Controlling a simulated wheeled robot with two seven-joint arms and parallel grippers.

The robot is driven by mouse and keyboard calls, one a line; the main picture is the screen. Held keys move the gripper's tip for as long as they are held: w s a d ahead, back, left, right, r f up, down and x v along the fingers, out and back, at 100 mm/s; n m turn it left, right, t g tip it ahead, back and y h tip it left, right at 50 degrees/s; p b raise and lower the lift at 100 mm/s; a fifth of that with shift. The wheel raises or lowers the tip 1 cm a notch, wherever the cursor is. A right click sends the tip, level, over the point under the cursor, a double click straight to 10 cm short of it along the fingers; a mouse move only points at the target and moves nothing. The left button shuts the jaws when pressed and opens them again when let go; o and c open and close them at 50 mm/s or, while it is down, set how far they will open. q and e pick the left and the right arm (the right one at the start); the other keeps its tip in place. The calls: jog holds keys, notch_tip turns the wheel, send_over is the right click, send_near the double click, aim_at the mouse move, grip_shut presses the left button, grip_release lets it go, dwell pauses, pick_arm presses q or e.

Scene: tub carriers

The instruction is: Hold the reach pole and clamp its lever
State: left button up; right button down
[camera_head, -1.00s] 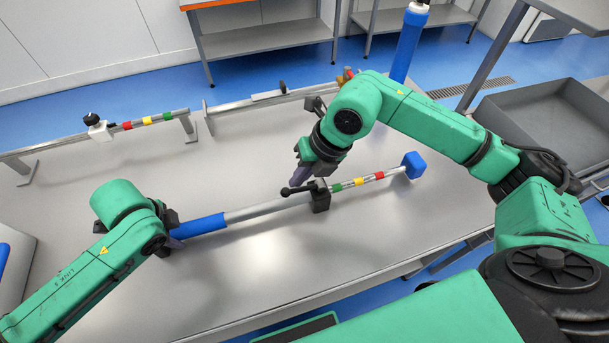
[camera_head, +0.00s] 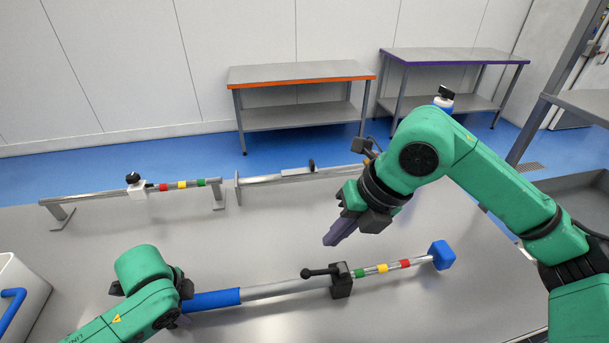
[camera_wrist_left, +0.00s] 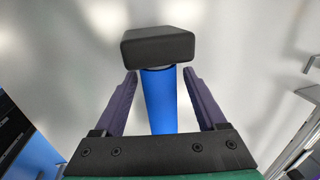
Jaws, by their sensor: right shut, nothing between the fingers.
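The reach pole (camera_head: 270,289) lies across the front of the table, with a blue grip at its left end, a grey tube, coloured bands and a blue head at right. Its black clamp block (camera_head: 341,284) sits mid-pole, with the black lever (camera_head: 319,272) pointing left along the tube. My left gripper (camera_head: 183,318) is at the blue grip. In the left wrist view its fingers (camera_wrist_left: 160,86) stand on both sides of the blue grip (camera_wrist_left: 160,108), with narrow gaps showing. My right gripper (camera_head: 331,240) is shut and empty, above and behind the lever, apart from it.
Another banded pole (camera_head: 180,184) with a white clamp and a grey bar (camera_head: 275,179) with a small dark lever rest behind. A white tub (camera_head: 25,290) stands at left. In the left wrist view a dark block (camera_wrist_left: 157,45) covers part of the view beyond the grip.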

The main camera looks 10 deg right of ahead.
pick_arm(q)
jog(key=shift+r, duration=0.1)
notch_tip(320, 180, up, 12)
jog(key=s, duration=0.2)
jog(key=shift+s+f, duration=0.15)
jog(key=shift+f, duration=0.05)
